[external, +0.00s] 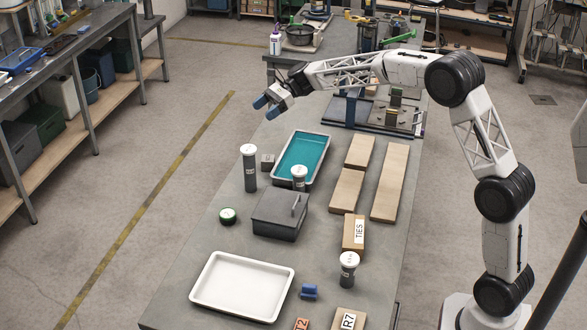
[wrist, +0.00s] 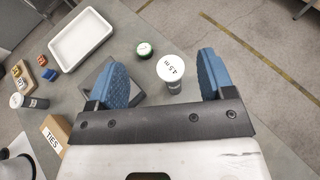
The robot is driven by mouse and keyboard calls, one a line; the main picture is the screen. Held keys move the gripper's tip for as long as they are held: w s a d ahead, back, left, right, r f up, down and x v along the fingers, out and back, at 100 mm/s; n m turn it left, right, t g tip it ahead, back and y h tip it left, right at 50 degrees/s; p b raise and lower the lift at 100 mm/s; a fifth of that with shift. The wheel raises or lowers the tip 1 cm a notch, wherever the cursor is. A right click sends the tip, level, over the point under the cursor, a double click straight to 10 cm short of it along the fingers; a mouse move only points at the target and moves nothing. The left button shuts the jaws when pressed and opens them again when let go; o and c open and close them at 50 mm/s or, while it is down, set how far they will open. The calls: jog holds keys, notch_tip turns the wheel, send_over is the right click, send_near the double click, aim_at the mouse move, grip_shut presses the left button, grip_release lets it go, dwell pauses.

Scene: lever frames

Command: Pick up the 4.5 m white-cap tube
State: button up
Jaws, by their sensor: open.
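The 4.5 m white-cap tube (wrist: 172,72) has a dark grey body, and its cap marking reads 4.5 m in the wrist view. It appears to be the upright tube (external: 249,170) at the left of the table in the external view, near the green lid. My gripper (external: 266,103) is open and empty, high above the table and beyond that tube. In the wrist view the tube shows between the two blue fingers (wrist: 162,74), well below them. Other white-capped tubes stand by the teal tray (external: 299,172) and near the front right (external: 348,270).
A grey lidded box (external: 281,213) and green lid (external: 228,215) stand near the tube. A small dark block (external: 267,162) is beside the teal-filled tray (external: 303,150). A white tray (external: 241,287) is at the front. Wooden blocks (external: 389,183) lie to the right.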

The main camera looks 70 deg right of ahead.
send_near(249, 165)
notch_tip(249, 165, down, 3)
jog(key=w, duration=0.2)
jog(key=shift+d+r, duration=0.1)
jog(key=shift+d, duration=0.2)
jog(key=shift+x, duration=1.25)
jog(key=shift+a, duration=0.1)
jog(key=shift+x, duration=2.55)
jog(key=shift+c, duration=0.2)
jog(key=shift+r, duration=0.1)
jog(key=c, duration=1.3)
